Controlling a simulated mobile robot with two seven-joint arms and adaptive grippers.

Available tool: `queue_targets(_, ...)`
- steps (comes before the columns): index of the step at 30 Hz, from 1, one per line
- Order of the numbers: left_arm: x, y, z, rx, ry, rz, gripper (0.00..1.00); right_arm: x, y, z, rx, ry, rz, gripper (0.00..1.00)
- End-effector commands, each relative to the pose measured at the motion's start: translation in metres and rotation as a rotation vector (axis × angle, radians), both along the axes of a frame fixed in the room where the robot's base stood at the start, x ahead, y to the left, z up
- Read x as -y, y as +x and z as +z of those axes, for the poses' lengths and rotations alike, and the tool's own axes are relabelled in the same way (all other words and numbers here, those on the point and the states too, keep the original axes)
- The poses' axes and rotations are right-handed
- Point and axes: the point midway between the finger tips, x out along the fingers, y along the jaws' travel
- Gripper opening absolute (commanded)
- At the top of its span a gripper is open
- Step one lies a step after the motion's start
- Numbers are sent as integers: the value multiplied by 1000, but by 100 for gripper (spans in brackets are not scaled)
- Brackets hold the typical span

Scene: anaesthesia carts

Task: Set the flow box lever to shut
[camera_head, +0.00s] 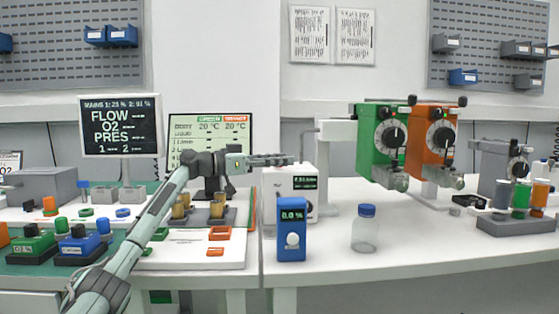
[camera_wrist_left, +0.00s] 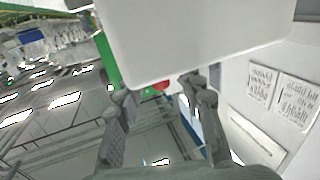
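The flow box appears to be the white box (camera_head: 305,185) with a small dark readout, behind the blue meter in the head view. I cannot make out its lever in the head view. My left gripper (camera_head: 288,160) is level with the top of the white box, at its left side, pointing right. In the left wrist view a large white body (camera_wrist_left: 200,35) fills the top, and a small red part (camera_wrist_left: 162,85) shows below its edge. The left gripper's fingers (camera_wrist_left: 163,88) are spread, with the red part between their tips; contact cannot be told. My right gripper is not in view.
A blue meter (camera_head: 291,245) and a blue-capped bottle (camera_head: 365,232) stand in front on the white table. A green vaporiser (camera_head: 375,145) and an orange one (camera_head: 432,140) hang to the right. A monitor (camera_head: 210,135) stands behind my left arm. The table's front right is clear.

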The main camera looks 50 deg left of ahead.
Motion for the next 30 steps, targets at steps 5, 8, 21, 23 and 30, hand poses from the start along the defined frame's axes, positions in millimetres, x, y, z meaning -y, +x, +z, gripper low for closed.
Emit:
queue_targets(5,-1,-1,1,2,-1,2,37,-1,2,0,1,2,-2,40)
queue_targets(8,-3,-5,0,1,-1,2,37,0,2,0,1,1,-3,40)
queue_targets(21,-34,-81,0,0,-1,2,37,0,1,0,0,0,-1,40)
queue_targets(23,-38,-90,0,2,-1,2,37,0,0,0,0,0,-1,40)
queue_targets(30,-46,-110,1,1,0,1,37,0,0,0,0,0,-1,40)
